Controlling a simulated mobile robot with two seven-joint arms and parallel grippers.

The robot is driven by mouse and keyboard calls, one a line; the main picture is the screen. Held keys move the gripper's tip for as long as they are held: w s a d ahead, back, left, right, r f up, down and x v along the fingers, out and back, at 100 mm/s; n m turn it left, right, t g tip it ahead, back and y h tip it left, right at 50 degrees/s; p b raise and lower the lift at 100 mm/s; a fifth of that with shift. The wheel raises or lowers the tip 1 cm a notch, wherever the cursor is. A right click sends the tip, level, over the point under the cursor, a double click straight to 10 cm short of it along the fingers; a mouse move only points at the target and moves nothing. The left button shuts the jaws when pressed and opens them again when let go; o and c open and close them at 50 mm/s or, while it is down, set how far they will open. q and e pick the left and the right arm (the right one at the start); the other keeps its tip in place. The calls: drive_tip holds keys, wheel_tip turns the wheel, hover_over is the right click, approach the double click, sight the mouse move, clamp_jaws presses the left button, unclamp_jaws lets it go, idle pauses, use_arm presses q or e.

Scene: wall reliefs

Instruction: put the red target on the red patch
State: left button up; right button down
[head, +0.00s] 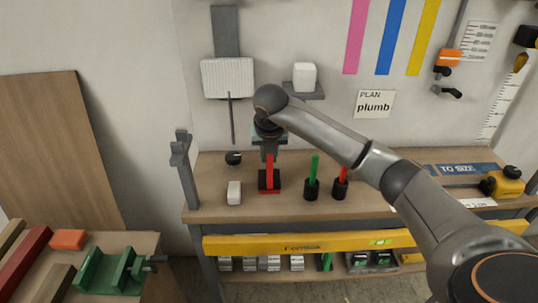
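A red target (269,168), an upright red stick on a dark block, is at the red patch (269,192) on the workbench. Only a strip of the patch shows, at the front of the block; I cannot tell if the block touches it. My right gripper (269,152) points down from above at the stick's top, and its fingers hide that end. Whether they are closed on it is too small to tell. Another red stick in a round black base (340,188) stands to the right, partly behind my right arm. My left gripper is not in view.
A green stick in a black base (312,185) stands right of the red target. A white block (234,192) and a small black round thing (233,158) are on its left. A grey post (185,168) rises at the bench's left end. A yellow level (290,244) spans the front.

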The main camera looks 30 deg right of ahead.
drive_tip(key=shift+f, duration=0.1)
drive_tip(key=c, duration=0.8)
unclamp_jaws()
